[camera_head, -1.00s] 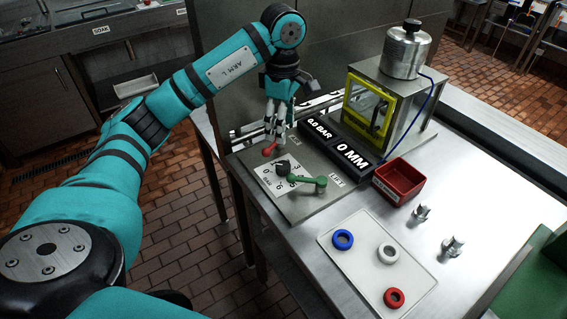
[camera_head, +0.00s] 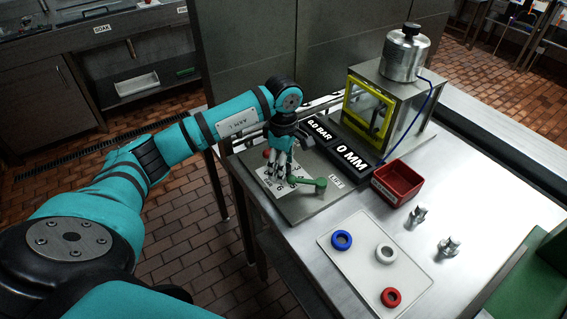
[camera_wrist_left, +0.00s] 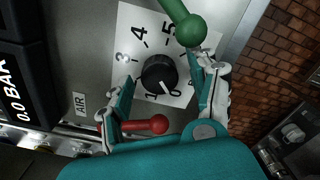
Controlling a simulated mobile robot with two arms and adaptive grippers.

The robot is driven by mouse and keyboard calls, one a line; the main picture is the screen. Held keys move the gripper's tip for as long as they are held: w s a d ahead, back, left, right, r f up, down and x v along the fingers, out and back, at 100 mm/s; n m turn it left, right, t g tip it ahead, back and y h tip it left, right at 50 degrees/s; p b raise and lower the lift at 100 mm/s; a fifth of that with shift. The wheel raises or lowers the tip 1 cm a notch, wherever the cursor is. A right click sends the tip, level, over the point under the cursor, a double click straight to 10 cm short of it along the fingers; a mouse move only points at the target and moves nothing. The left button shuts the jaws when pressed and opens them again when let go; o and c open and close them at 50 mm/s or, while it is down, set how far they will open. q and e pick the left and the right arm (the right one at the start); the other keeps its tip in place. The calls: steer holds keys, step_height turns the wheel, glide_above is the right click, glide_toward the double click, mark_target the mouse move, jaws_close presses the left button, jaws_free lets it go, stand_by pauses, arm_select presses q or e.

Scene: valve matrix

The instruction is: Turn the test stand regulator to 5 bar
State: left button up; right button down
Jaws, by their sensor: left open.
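The regulator knob (camera_wrist_left: 159,75) is black and round, on a white dial card (camera_wrist_left: 137,30) with printed numbers. Its white mark points toward the 0. My left gripper (camera_wrist_left: 163,72) is open, with one finger on each side of the knob. I cannot tell whether the fingers touch it. In the head view the left gripper (camera_head: 280,172) points down over the dial card (camera_head: 268,184) and hides the knob. The pressure display (camera_head: 320,130) reads 0.0 BAR. My right gripper is not in view.
A green lever (camera_head: 308,185) lies close beside the gripper and a red lever handle (camera_wrist_left: 146,125) sits near the left finger. A display (camera_head: 351,160) reads 0 MM. A red bin (camera_head: 398,181) and a white tray (camera_head: 350,262) with rings stand to the right.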

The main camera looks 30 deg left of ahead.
arm_select(q)
steer(key=c, duration=1.2)
steer(key=shift+o, duration=0.2)
steer(key=shift+f+m+b, duration=0.15)
steer(key=shift+m+b, duration=1.65)
steer(key=shift+b, duration=0.1)
steer(key=m+b, duration=0.2)
steer(key=shift+m, duration=0.4)
steer(key=m+b, duration=0.2)
steer(key=m, duration=0.1)
steer(key=shift+m, duration=0.4)
steer(key=m+b, duration=0.2)
steer(key=m, duration=0.1)
steer(key=shift+m, duration=0.3)
steer(key=m+b, duration=0.1)
steer(key=m, duration=0.2)
steer(key=shift+w+m, duration=0.1)
steer(key=shift+m, duration=0.2)
steer(key=m+b, duration=0.1)
steer(key=m, duration=0.2)
steer(key=shift+m, duration=0.3)
steer(key=shift+r+m+b, duration=0.2)
steer(key=shift+m+b, duration=0.45)
steer(key=shift+m, duration=1.15)
